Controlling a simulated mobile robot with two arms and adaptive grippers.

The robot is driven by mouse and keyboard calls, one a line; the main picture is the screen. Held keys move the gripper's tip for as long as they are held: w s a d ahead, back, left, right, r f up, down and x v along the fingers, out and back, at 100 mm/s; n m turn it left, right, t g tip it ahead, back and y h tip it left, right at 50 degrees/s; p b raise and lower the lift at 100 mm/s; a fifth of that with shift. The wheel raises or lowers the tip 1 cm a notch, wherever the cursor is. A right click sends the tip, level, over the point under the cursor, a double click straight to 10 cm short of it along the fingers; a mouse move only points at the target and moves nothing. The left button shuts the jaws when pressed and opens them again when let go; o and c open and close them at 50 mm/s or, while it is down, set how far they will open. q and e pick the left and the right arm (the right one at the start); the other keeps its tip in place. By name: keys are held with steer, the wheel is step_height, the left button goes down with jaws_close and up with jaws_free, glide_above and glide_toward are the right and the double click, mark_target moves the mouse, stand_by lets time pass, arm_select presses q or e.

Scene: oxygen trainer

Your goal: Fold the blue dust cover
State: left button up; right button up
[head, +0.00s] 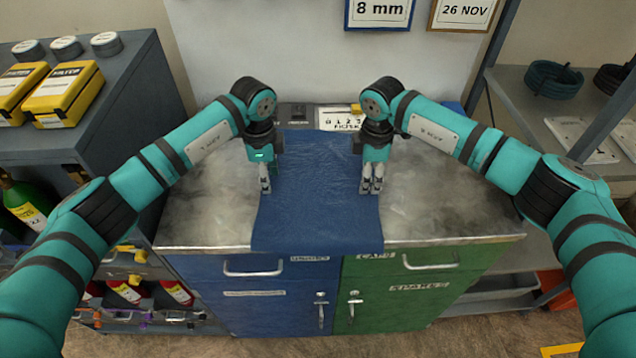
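The blue dust cover (315,205) lies as a long strip across the grey metal top of the cabinet. Its near end reaches the front edge and hangs slightly over it. Its surface is a little wrinkled. My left gripper (265,188) points down at the left edge of the cover, its fingers close together. My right gripper (371,186) points down at the right edge, its two fingers side by side with a narrow gap. I cannot tell whether either one pinches cloth. The cover's far part is partly hidden by my arms.
The cabinet top (435,200) is bare left and right of the cover. A labelled box (340,118) stands at the back against the wall. Yellow filter boxes (62,93) sit on the left cabinet. A shelf rack with a coiled hose (553,78) stands at the right.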

arm_select(q)
steer(key=shift+s+f, duration=0.1)
jaws_close()
arm_select(e)
steer(key=shift+s+f, duration=0.1)
steer(key=shift+f, duration=0.05)
jaws_close()
